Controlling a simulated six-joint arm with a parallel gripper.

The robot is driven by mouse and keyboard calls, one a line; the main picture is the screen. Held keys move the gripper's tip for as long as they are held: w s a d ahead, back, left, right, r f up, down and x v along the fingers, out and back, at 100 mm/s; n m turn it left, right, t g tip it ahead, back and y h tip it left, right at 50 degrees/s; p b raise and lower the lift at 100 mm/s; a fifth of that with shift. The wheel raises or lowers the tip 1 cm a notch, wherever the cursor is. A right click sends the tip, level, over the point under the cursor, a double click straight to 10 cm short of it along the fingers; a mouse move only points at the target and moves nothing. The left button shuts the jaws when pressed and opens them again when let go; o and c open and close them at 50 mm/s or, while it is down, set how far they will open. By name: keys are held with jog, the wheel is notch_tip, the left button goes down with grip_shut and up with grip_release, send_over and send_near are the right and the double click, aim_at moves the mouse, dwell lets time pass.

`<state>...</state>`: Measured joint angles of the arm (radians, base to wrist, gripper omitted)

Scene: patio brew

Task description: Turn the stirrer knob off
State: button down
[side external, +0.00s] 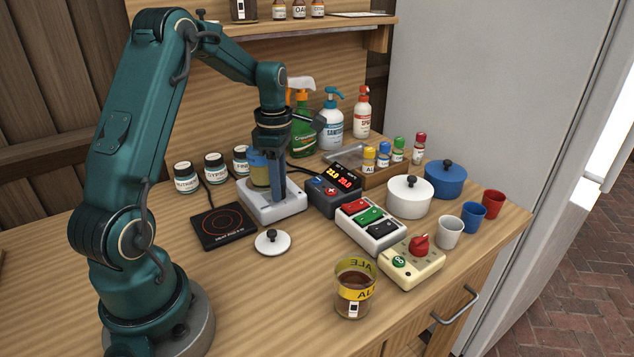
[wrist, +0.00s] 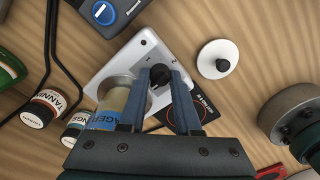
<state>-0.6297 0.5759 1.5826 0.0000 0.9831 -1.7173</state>
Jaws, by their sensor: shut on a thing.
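The stirrer (side external: 290,211) is a white flat-topped box in the middle of the table. It also shows in the wrist view (wrist: 146,52). Its black knob (wrist: 160,74) sits on the top face, between my fingertips. My gripper (side external: 280,193) points down over the stirrer and is shut on the knob in the wrist view (wrist: 158,80). A jar with a blue and yellow label (side external: 258,172) stands on the stirrer right beside my fingers. The knob is hidden by my fingers in the side view, and I cannot read its setting.
A black hot plate (side external: 223,226) and a white lid (side external: 272,242) lie in front of the stirrer. A dark controller with a lit display (side external: 335,190) stands to its right. Labelled jars (side external: 215,168) stand behind left. An ale beaker (side external: 354,289) stands near the front edge.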

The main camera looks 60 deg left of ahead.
jog(key=c, duration=0.6)
grip_release()
jog(key=shift+r, duration=0.1)
jog(key=shift+r, duration=2.5)
